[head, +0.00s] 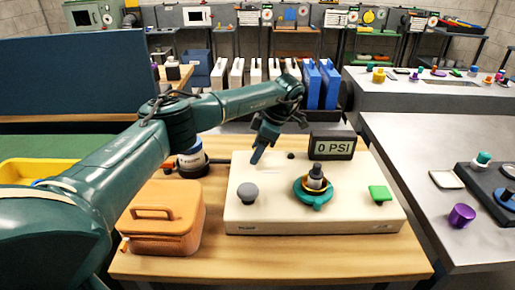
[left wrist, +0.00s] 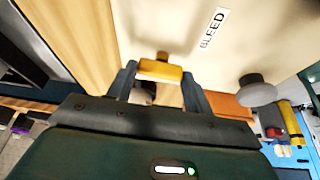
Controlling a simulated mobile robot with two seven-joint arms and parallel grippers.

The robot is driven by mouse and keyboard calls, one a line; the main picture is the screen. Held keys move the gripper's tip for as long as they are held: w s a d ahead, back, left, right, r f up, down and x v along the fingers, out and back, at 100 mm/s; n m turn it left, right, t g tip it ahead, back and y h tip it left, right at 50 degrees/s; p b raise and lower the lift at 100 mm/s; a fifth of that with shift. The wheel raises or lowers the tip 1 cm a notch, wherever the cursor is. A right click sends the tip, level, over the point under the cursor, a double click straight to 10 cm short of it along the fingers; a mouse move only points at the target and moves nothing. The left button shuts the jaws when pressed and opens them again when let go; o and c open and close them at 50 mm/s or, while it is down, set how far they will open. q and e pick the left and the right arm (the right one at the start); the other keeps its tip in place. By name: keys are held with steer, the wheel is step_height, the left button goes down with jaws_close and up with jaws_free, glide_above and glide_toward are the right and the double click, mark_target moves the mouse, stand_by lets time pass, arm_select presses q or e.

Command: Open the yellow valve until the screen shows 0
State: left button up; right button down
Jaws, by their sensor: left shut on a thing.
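The yellow valve (left wrist: 161,71) is a short yellow handle between the two fingers of my left gripper (left wrist: 158,80), which is shut on it. A label reading BLEED (left wrist: 213,28) is on the panel beside it. In the head view my left gripper (head: 257,157) points down at the back left of the cream panel box (head: 290,229), and it hides the valve there. The screen (head: 333,147) at the back right of the box reads 0 PSI. My right gripper is not in view.
The box also carries a grey knob (head: 248,193), a teal ring fitting (head: 313,192) with a dark stem, and a green block (head: 380,194). An orange case (head: 165,220) stands left of the box. A grey table (head: 430,150) is at right. The wooden table's front strip is clear.

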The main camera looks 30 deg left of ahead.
arm_select(q)
steer(key=o, duration=1)
steer(key=shift+r, duration=0.15)
steer(key=v, duration=1.3)
steer(key=shift+s, duration=0.1)
